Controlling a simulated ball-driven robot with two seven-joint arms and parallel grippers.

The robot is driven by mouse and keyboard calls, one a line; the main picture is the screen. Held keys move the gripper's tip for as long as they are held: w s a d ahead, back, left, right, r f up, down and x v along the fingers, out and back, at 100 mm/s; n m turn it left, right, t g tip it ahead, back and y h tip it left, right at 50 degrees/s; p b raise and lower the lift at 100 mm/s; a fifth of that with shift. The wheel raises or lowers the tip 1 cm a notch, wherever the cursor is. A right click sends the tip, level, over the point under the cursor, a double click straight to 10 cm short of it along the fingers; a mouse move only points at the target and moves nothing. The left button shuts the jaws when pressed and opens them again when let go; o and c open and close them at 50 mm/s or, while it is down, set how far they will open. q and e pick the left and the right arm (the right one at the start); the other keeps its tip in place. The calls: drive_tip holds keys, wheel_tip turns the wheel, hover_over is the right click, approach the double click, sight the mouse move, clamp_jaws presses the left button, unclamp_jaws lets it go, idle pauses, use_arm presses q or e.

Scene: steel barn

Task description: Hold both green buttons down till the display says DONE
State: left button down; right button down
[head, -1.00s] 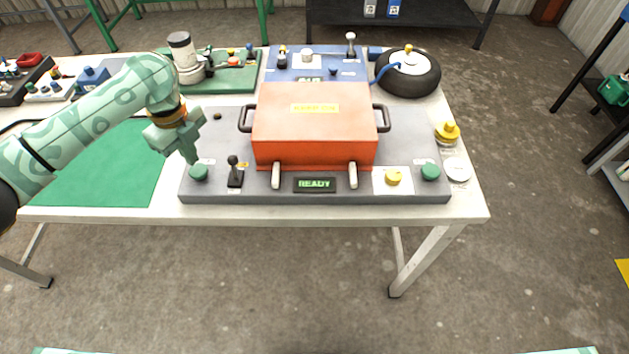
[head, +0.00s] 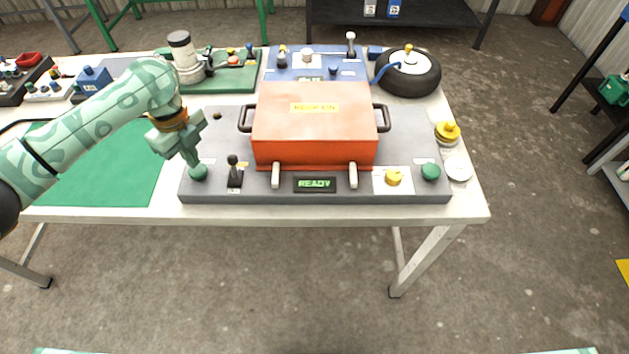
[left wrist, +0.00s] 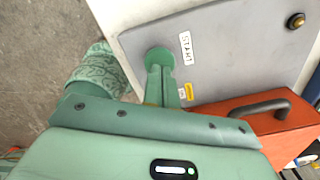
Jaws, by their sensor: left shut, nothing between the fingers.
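The left green button (head: 199,173) is at the front left of a grey panel (head: 300,199). My left gripper (head: 194,164) is shut and empty, its fingertips at the top of this button; I cannot tell whether the button is pressed. In the left wrist view the fingertips (left wrist: 160,70) overlap the green button (left wrist: 157,56) beside a START label. The right green button (head: 430,172) is at the panel's front right with nothing on it. The display (head: 314,184) reads READY in green. My right gripper is not in view.
An orange box (head: 315,130) with dark side handles stands mid-panel between the buttons. A black lever (head: 235,170) stands just right of the left button. A yellow knob (head: 393,177) is left of the right button. A white disc (head: 458,169) lies beside the panel.

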use_arm(q)
drive_tip(key=shift+f, duration=0.85)
drive_tip(key=shift+r, duration=0.1)
drive_tip(key=shift+r+p, duration=0.3)
drive_tip(key=shift+p, duration=0.3)
drive_tip(key=shift+f, duration=0.1)
